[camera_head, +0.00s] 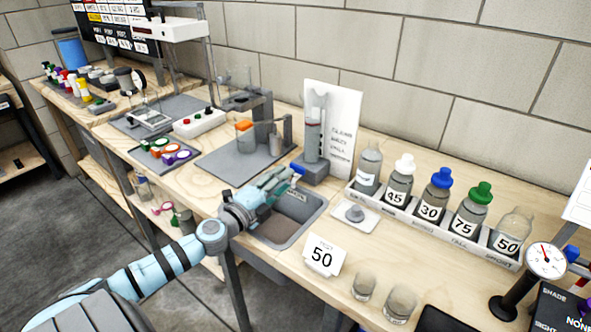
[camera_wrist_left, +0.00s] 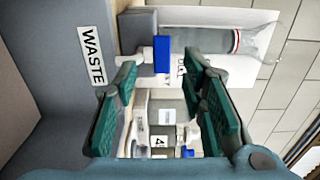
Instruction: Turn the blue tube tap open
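The blue tap (camera_head: 297,169) sits low on the side of the clear upright tube (camera_head: 315,128), above the grey base block. In the left wrist view the tap (camera_wrist_left: 161,55) appears as a blue block with a pale stem, close to the fingertips. My left gripper (camera_head: 281,184) reaches over the waste basin, just short of the tap. In the wrist view its green-padded fingers (camera_wrist_left: 160,85) stand apart with nothing gripped between them. I cannot tell whether it touches the tap. My right gripper is not in view.
The grey waste basin (camera_head: 263,230) lies under the gripper. A white card (camera_head: 341,138) stands behind the tube. A rack (camera_head: 430,226) of several bottles is to the right. A "50" card (camera_head: 323,256) and two glasses stand at the front edge.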

